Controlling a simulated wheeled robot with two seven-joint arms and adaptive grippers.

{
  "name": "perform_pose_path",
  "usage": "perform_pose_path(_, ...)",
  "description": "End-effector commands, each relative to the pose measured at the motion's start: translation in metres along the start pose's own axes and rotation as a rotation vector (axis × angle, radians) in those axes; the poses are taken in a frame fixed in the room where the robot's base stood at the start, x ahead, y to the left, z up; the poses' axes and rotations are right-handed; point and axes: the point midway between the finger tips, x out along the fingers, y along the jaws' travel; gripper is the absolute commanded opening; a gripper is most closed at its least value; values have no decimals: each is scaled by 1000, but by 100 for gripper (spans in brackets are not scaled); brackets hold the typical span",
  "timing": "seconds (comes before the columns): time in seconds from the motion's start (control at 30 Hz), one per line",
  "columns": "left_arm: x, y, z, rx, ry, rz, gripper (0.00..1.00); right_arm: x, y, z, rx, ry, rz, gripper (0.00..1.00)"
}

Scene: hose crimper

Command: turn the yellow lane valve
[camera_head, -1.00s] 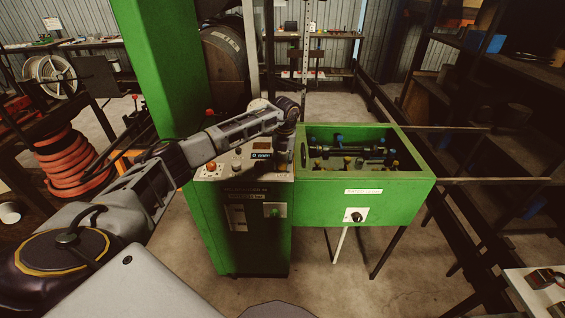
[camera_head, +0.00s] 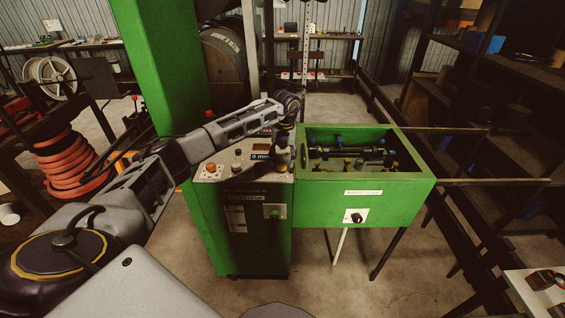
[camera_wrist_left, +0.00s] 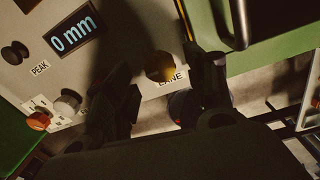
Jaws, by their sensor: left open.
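I cannot tell whether the fingertips touch the panel. In the head view, my left gripper (camera_head: 285,160) hangs over the right part of the panel and hides the valve. My right gripper is not in view.
The panel carries a 0 mm display (camera_wrist_left: 74,35), a black PEAK knob (camera_wrist_left: 14,53) and an orange button (camera_wrist_left: 38,121). A green open-topped box (camera_head: 360,200) with fittings inside adjoins the panel on the right. A green column (camera_head: 165,70) rises behind on the left.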

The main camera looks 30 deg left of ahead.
Motion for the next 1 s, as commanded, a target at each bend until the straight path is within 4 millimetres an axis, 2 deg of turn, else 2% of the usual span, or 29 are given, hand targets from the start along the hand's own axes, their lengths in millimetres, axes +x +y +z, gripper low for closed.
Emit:
perform_pose_path(0.2, -34, 0, 1, 1, -3, -2, 55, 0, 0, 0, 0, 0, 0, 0)
perform_pose_path(0.53, -79, -1, 1, 0, -3, -2, 55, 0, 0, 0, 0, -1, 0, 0)
perform_pose_path(0.73, -93, 0, 1, 0, -2, -1, 55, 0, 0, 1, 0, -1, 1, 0)
perform_pose_path(1.0, -95, 0, 0, 0, -1, -1, 55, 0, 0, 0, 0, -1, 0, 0)
